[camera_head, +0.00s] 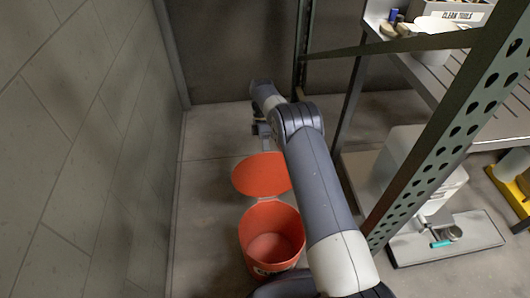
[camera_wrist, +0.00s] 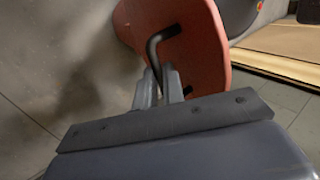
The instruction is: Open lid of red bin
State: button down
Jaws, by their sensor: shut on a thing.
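The red bin (camera_head: 252,232) stands on the floor, and I see into its empty inside. Its round red lid (camera_head: 260,175) is swung up and back from the rim, at the bin's far side. My gripper (camera_head: 262,130) is beyond the lid and partly hidden by my arm. In the wrist view the lid (camera_wrist: 202,42) fills the upper middle, with a bent black handle (camera_wrist: 153,50) on its face. My gripper (camera_wrist: 162,90) is shut on the black handle; the exact contact is partly hidden between the fingers.
A block wall (camera_head: 80,150) runs along the left. A metal rack (camera_head: 440,145) stands close on the right, with a "CLEAN TOOLS" bin (camera_head: 450,14) on its shelf. A grey platform with a white device (camera_head: 425,180) sits beneath. Floor left of the bin is clear.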

jog(key=shift+f, duration=0.45)
jog(key=c, duration=1.7)
grip_release()
jog(key=shift+w+a+g, duration=0.1)
jog(key=shift+g, duration=0.2)
jog(key=shift+o, duration=1)
jog(key=shift+r, duration=0.15)
notch_tip(320, 180, up, 10)
jog(key=p, duration=0.2)
